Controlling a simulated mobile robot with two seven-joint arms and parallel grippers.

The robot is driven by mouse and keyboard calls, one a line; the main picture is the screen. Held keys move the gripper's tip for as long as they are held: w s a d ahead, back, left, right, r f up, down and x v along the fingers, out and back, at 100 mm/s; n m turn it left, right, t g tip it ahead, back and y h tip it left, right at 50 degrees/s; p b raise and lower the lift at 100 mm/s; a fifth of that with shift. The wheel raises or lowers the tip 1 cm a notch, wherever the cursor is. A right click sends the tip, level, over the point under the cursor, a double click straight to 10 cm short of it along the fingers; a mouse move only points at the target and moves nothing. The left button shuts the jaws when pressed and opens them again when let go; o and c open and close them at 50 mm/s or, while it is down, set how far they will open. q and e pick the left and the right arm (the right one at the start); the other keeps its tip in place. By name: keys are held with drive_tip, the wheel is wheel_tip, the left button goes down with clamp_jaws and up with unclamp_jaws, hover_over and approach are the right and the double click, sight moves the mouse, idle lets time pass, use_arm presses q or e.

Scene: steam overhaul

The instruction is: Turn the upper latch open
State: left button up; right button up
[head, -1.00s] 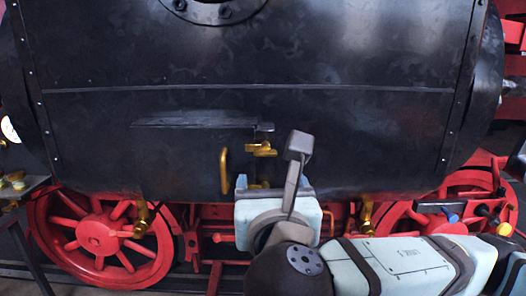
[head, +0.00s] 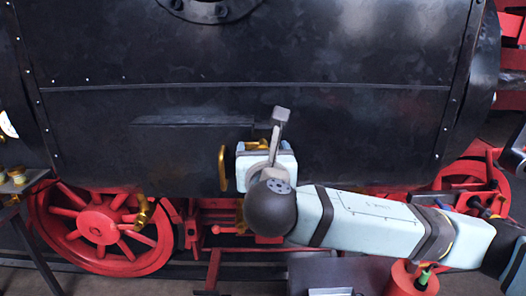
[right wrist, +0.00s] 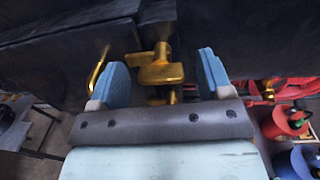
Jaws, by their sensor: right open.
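The upper latch, a brass turn-piece, shows in the right wrist view (right wrist: 160,70) between my right gripper's two blue fingers, with a gap on each side. In the head view only a bit of brass (head: 257,144) shows above my gripper. My right gripper (right wrist: 165,76) is open and empty, facing the dark boiler side; in the head view its body and wrist (head: 266,158) hide most of the latch. More brass, a lower fitting (right wrist: 164,97), shows below the latch, partly hidden by my gripper's palm. My left gripper is out of view.
A brass handle (head: 223,168) stands upright just left of my right gripper. The black boiler side (head: 350,130) fills the back. Red wheels (head: 98,225) sit below at both sides. A red container (head: 405,278) stands at the lower right. A side table is at the left edge.

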drive_tip(key=c, duration=0.9)
drive_tip(key=shift+c, duration=0.2)
drive_tip(key=shift+m+b, duration=0.35)
drive_tip(key=shift+m, duration=0.05)
drive_tip(key=m+b, duration=0.2)
drive_tip(key=m, duration=0.3)
drive_tip(key=shift+f, duration=0.2)
drive_tip(key=m+b, duration=0.1)
drive_tip(key=m, duration=0.1)
drive_tip(key=shift+m, duration=0.4)
drive_tip(key=m, duration=0.2)
drive_tip(key=m+b, duration=0.1)
drive_tip(key=m, duration=0.1)
drive_tip(key=shift+m+t+h+b, duration=0.3)
drive_tip(key=shift+m, duration=0.1)
drive_tip(key=m+b, duration=0.1)
drive_tip(key=m, duration=0.4)
drive_tip(key=shift+d+h, duration=0.1)
drive_tip(key=shift+h, duration=0.2)
drive_tip(key=shift+m, duration=0.3)
